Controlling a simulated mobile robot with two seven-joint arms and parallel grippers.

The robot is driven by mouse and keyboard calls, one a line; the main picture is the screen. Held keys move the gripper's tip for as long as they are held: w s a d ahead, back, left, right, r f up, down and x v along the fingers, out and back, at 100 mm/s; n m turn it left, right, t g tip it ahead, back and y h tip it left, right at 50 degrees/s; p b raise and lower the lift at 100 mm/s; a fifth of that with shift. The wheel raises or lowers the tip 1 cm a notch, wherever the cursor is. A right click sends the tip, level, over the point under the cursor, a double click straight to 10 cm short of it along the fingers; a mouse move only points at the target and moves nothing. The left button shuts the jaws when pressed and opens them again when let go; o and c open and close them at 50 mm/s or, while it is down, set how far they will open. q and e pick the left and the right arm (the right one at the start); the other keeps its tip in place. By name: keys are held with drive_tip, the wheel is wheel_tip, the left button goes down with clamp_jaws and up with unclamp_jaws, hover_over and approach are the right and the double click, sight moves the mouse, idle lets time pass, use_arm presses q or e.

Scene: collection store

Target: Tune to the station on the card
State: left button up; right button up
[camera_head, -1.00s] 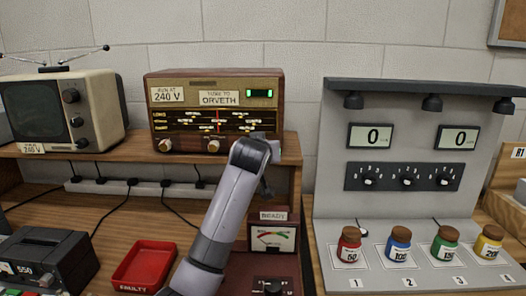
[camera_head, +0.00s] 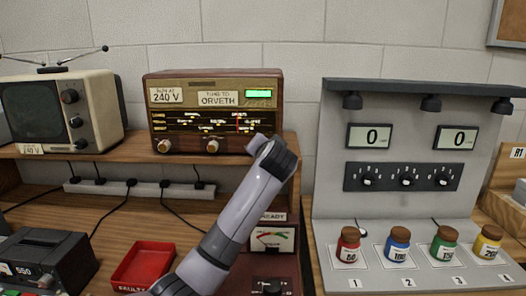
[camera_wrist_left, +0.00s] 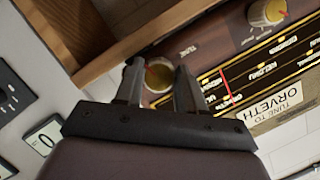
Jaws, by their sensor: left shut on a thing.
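The brown radio (camera_head: 158,130) stands on the wooden shelf, with a card reading TUNE TO ORVETH (camera_head: 218,98) on its front. Its red dial pointer (camera_head: 237,122) stands right of the dial's middle; the pointer also shows in the wrist view (camera_wrist_left: 227,87). The green indicator (camera_head: 259,94) is brightly lit across its window. In the wrist view my left gripper (camera_wrist_left: 158,68) is shut on the tuning knob (camera_wrist_left: 158,77), one finger on each side. In the head view my left arm hides that knob. My right gripper is not in view.
A cream television (camera_head: 100,105) stands left of the radio. Below are a red tray (camera_head: 145,265) and a meter (camera_head: 271,238) marked READY. A grey test panel (camera_head: 330,200) with several jars stands to the right.

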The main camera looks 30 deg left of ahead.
use_arm(q)
drive_tip(key=shift+m, duration=0.4)
idle(0.3)
drive_tip(key=o, duration=0.8)
drive_tip(key=shift+c, duration=0.2)
drive_tip(key=b+v, duration=0.1)
drive_tip(key=v, duration=0.6)
drive_tip(key=shift+d+f, duration=0.15)
